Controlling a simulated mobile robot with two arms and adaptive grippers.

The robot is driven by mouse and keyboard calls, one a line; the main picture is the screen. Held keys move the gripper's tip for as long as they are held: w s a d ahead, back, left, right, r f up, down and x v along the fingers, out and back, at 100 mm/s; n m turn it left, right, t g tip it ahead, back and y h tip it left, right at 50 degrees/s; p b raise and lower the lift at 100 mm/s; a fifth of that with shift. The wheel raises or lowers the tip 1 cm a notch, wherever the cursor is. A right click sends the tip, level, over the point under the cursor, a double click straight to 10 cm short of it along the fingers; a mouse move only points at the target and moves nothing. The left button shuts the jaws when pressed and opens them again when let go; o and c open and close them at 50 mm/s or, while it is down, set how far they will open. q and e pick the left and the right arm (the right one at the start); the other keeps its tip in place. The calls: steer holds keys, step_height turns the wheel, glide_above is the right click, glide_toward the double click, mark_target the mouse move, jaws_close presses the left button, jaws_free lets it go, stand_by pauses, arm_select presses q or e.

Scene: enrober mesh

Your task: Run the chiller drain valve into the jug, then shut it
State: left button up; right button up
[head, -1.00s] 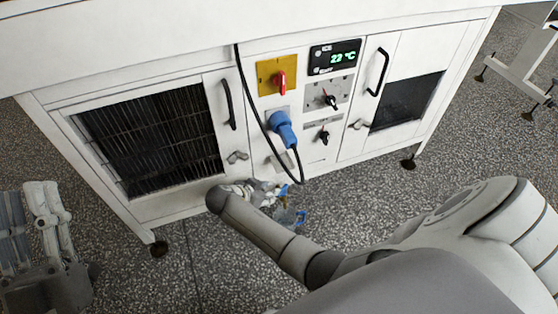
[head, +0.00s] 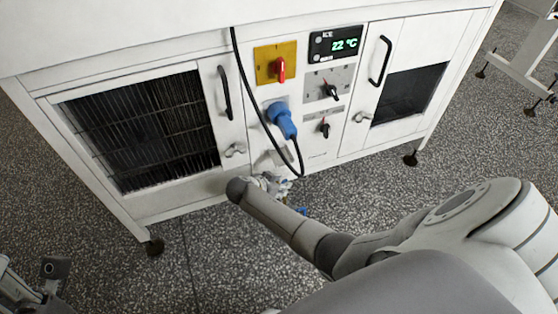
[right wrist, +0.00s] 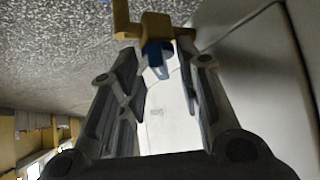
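The drain valve is a brass body (right wrist: 160,27) with a blue lever (right wrist: 156,54), seen at the top of the right wrist view. My right gripper (right wrist: 158,50) has its fingers apart, one on each side of the blue lever; a gap shows around the lever. In the head view my right gripper (head: 268,184) is at the cabinet's lower edge, and my forearm hides most of the valve. A small blue part of the jug (head: 302,211) shows beside my forearm; the rest is hidden. My left gripper (head: 48,280) is partly in view at the lower left, its opening unclear.
The white chiller cabinet (head: 185,205) has a dark grille, door handles, a red switch (head: 280,69), black knobs and a display reading 22 °C (head: 336,44). A black cable hangs from a blue plug (head: 281,119) near my right gripper. Speckled floor is clear at the left.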

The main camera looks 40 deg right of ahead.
steer(key=shift+c, duration=0.5)
steer(key=c, duration=0.6)
